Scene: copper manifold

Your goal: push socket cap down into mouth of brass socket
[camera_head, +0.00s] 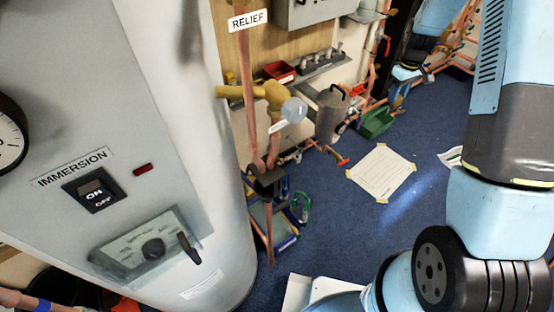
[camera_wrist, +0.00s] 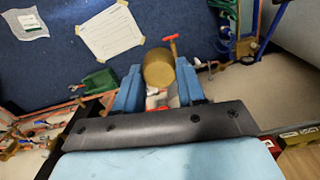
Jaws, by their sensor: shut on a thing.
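In the wrist view my gripper (camera_wrist: 158,82) is shut on a short brass-coloured cylinder, which looks like the socket cap (camera_wrist: 158,67). Its round end faces the camera, between the two blue fingers. Blue floor lies behind it, and no socket mouth shows against it. In the head view a yellow brass fitting (camera_head: 255,91) sits on the copper relief pipe, with a pale round disc (camera_head: 294,109) at its right end. I cannot tell whether this fitting is the brass socket. My gripper and the cap cannot be made out clearly in the head view.
A large grey cylinder (camera_head: 120,150) with an immersion switch fills the left of the head view. A grey metal can (camera_head: 332,112) and a green box (camera_head: 377,121) stand behind. A taped paper sheet (camera_head: 382,172) lies on open blue floor. Copper pipes run along the wall.

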